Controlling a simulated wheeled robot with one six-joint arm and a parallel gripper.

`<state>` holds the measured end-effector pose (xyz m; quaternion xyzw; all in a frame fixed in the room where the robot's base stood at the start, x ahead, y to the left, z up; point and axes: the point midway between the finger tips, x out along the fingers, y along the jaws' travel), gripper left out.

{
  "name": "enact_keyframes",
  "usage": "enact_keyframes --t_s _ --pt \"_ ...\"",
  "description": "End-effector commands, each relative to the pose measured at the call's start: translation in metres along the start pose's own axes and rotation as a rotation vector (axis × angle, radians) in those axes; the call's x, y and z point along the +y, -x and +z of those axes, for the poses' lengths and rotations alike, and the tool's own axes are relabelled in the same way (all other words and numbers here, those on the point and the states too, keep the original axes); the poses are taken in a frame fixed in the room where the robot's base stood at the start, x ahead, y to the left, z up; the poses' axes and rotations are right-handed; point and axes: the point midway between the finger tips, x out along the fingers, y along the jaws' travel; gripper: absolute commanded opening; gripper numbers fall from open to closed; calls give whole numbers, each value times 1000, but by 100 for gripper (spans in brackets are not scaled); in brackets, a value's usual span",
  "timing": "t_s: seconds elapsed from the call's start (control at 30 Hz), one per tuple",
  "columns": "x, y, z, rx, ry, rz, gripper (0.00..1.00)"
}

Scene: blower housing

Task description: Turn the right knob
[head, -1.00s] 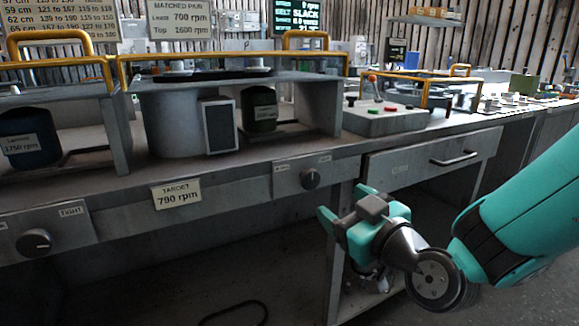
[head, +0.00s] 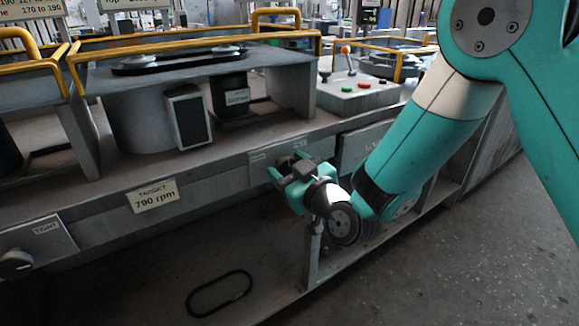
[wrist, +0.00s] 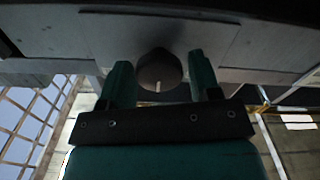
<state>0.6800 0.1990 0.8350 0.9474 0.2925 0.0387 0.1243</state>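The right knob (wrist: 158,72) is round and dark with a pale mark, on a grey drawer-like panel. In the wrist view it shows between the two teal fingers of my gripper (wrist: 161,75). The fingers are spread, with a clear gap on the right side and little or none on the left. I cannot tell whether the left finger touches it. In the head view my gripper (head: 286,168) is at the bench front, and it largely hides the knob there. A left knob (head: 15,263) sits on a panel marked TIGHT.
A "TARGET 790 rpm" sign (head: 153,196) is on the bench front. Above are a belt (head: 180,61) on a raised plate and yellow rails (head: 200,50). A control box with buttons (head: 350,92) stands to the right. A loose belt (head: 219,293) lies below the bench.

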Motion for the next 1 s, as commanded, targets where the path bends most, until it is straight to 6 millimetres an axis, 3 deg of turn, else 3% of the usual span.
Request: enact_keyframes --t_s 0.03,0.13,0.17,0.57,1.0 --pt "0 0 0 0 0 0 45" --pt "0 0 0 0 1 0 22" --pt "0 0 0 -1 1 0 21" --pt "2 1 1 -3 -63 2 22" --pt "3 2 2 -5 -413 4 22"
